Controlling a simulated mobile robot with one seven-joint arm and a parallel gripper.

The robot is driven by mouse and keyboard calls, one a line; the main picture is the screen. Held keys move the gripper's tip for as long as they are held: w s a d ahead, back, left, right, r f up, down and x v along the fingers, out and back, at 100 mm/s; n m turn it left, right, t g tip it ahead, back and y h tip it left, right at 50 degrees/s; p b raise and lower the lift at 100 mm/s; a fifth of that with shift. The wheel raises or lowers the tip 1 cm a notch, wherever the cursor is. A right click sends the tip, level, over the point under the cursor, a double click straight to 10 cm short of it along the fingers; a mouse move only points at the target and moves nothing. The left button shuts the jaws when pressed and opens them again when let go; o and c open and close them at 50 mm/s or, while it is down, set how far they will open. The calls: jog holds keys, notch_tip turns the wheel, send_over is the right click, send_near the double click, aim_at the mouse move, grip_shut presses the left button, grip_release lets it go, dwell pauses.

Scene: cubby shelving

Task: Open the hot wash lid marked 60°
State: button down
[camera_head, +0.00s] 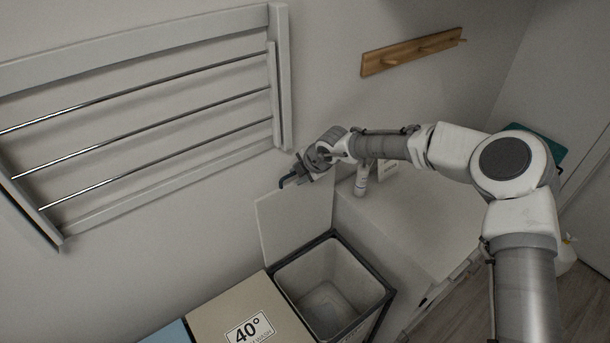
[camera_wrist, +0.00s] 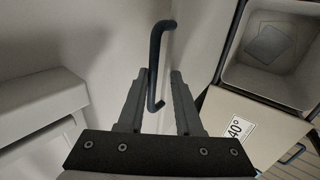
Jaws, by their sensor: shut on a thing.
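The lid (camera_head: 292,222) stands raised, close to upright, at the back of an open bin (camera_head: 375,290). No 60° mark is visible on the lid or bin. A dark blue bar handle (camera_head: 287,181) is at the lid's top edge. My gripper (camera_head: 298,174) is at that edge, shut on the handle. In the wrist view the handle (camera_wrist: 155,60) runs between the two fingers of my gripper (camera_wrist: 160,78).
A closed beige lid marked 40° (camera_head: 235,312) is left of the open bin, with a light blue lid (camera_head: 168,335) beyond it. A white cabinet top (camera_head: 410,215) holding a bottle (camera_head: 361,180) is at right. A drying rack (camera_head: 150,105) hangs on the wall.

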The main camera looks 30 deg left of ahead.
jog(key=shift+w+a+f+h+p, duration=0.15)
jog(key=shift+a+f+h+p, duration=0.15)
jog(key=shift+a, duration=0.2)
jog(key=shift+w+a+f+h+p, duration=0.1)
jog(key=shift+a+f+h+p, duration=0.15)
jog(key=shift+a, duration=0.25)
jog(key=c, duration=0.9)
grip_release()
jog(key=shift+w+a, duration=0.1)
jog(key=shift+a, duration=0.05)
jog(key=shift+r, duration=0.3)
jog(key=b+v, duration=0.2)
jog(key=v, duration=1.5)
jog(key=shift+w+d, duration=0.15)
jog(key=shift+d, duration=0.05)
